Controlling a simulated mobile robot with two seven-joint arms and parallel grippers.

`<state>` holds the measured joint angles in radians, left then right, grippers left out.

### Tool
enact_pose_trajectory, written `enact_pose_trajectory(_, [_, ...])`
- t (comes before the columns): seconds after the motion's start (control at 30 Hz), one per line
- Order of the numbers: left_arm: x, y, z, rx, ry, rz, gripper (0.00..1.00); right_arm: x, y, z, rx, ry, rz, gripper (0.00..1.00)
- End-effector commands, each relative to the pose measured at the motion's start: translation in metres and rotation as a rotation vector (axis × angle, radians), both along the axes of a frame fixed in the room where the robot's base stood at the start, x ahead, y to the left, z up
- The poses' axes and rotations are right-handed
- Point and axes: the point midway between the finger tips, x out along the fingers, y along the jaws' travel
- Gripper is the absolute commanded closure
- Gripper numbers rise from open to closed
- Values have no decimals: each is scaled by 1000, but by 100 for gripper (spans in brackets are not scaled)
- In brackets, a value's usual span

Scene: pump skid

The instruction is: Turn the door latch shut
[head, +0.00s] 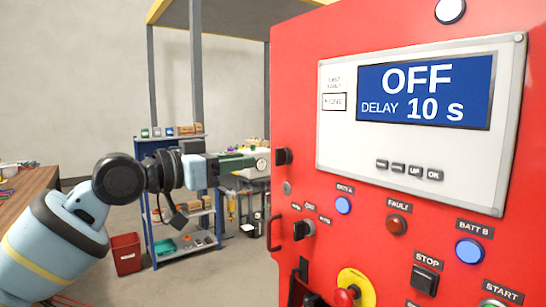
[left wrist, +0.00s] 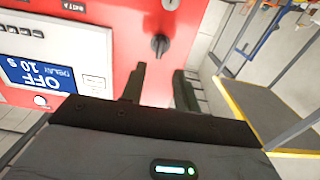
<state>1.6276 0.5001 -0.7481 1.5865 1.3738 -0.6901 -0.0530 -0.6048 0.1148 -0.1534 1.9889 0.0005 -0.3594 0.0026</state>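The door latch is a small black turn knob (head: 283,156) near the left edge of the red cabinet door (head: 300,90). It also shows in the left wrist view as a black knob (left wrist: 160,44) with a narrow grip bar. My left gripper (head: 250,160) is level with the latch, just to its left in the head view. In the left wrist view its two dark fingers (left wrist: 159,70) stand apart with nothing between them, and the knob lies just beyond the tips, apparently without contact. Whether the door stands fully closed is hard to tell. My right gripper is not seen.
A lock (head: 287,188) sits below the latch, with a black door handle (head: 275,232) lower down. The panel has a display (head: 425,92), buttons and a yellow-ringed red knob (head: 355,288). A blue shelf rack (head: 180,240) and red bin (head: 126,253) stand behind my left arm.

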Motion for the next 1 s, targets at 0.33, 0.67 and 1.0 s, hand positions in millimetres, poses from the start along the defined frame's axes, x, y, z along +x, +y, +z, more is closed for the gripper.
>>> enact_pose_trajectory(0.33, [23, -33, 2, -1, -2, -1, 69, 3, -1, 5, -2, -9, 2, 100])
enact_pose_trajectory(0.67, [43, -60, 0, -1, -1, 0, 69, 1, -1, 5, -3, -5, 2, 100])
enact_pose_trajectory(1.0, [46, -63, 0, 0, -1, 1, 69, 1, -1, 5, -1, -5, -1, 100])
